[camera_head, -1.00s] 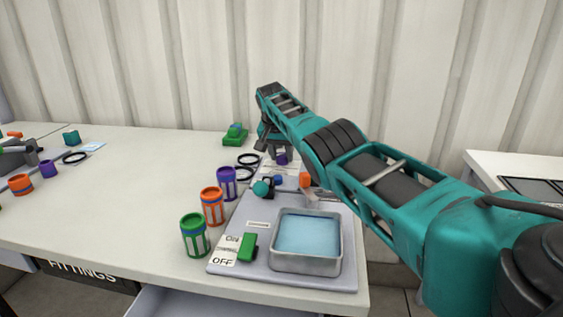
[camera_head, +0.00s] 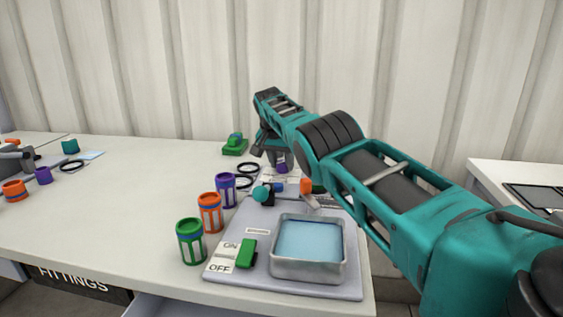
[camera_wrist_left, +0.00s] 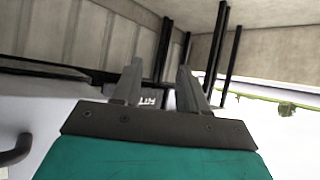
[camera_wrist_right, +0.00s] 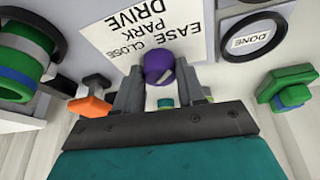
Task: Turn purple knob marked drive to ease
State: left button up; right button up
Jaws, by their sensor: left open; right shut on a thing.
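The purple knob (camera_wrist_right: 159,66) sits between the fingers of my right gripper (camera_wrist_right: 160,88), which is shut on it. A white label (camera_wrist_right: 125,40) beside it reads DRIVE, PARK, EASE and CLOSE. A pale mark shows on the knob, but which word it points to I cannot tell. In the head view the purple knob (camera_head: 282,167) shows under my right gripper (camera_head: 270,152) at the back of the grey panel. My left gripper (camera_wrist_left: 154,90) is open and empty in the left wrist view, away from the panel.
A metal basin of blue liquid (camera_head: 309,268) and a green switch (camera_head: 246,253) are on the panel. Green, orange and purple canisters (camera_head: 191,241) stand left of it. A DONE plate (camera_wrist_right: 252,38) and a green part (camera_wrist_right: 290,92) are near my right gripper.

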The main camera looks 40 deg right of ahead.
pick_arm(q)
jog(key=shift+w+r, duration=0.1)
pick_arm(e)
jog(key=shift+s+f, duration=0.15)
jog(key=o, duration=1.1)
jog(key=shift+c, duration=0.2)
pick_arm(q)
jog(key=shift+f, duration=0.2)
pick_arm(e)
jog(key=shift+a+r+b, duration=0.1)
jog(key=shift+r+b, duration=0.15)
jog(key=shift+b, duration=0.5)
jog(key=shift+a+r+b, duration=0.2)
jog(key=shift+r+b, duration=0.3)
jog(key=shift+b, duration=0.7)
pick_arm(q)
jog(key=shift+d+f+p, duration=0.1)
jog(key=shift+f+p, duration=0.45)
jog(key=shift+p, duration=0.4)
pick_arm(e)
jog(key=v, duration=1.1)
jog(key=shift+r, duration=0.3)
